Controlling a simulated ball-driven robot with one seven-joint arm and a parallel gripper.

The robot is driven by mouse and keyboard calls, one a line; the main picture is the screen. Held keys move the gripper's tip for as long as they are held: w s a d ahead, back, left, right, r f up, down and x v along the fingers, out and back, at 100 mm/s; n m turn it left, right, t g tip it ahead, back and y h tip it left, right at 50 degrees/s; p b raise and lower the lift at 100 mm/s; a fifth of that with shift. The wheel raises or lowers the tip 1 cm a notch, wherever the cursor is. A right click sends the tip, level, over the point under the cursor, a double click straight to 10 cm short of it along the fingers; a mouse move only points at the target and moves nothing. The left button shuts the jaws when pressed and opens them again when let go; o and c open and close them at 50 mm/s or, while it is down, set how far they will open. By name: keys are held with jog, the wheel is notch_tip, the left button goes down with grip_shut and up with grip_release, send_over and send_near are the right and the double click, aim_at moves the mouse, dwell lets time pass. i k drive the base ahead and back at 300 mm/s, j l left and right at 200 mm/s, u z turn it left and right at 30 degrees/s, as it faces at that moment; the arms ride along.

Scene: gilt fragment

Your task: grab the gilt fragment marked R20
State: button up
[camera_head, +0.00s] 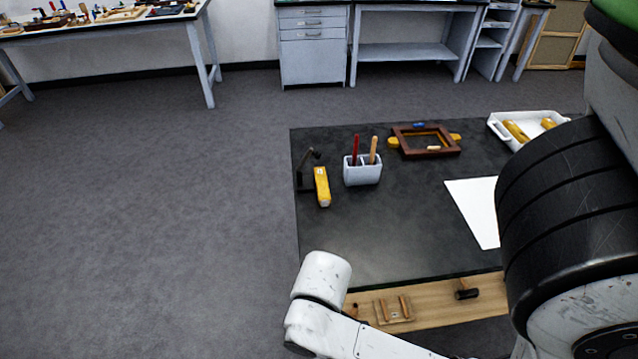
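Small gold parts show at the left (393,142) and right (455,138) of a brown wooden frame (398,133). No mark reading R20 is legible on any of them. My gripper is not in view; only white and black links of my arm show.
A white cup holder (362,174) with a red and a tan handle stands right of the gold bar. A black stand (304,178) is close on its left. White paper (478,210) lies at right. A wooden strip (435,308) at the front carries tools. The mat's middle is clear.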

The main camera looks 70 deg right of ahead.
aim_at(323, 189)
jog(key=k+l+u, duration=0.6)
jog(key=k+l, duration=0.2)
jog(key=l, duration=0.05)
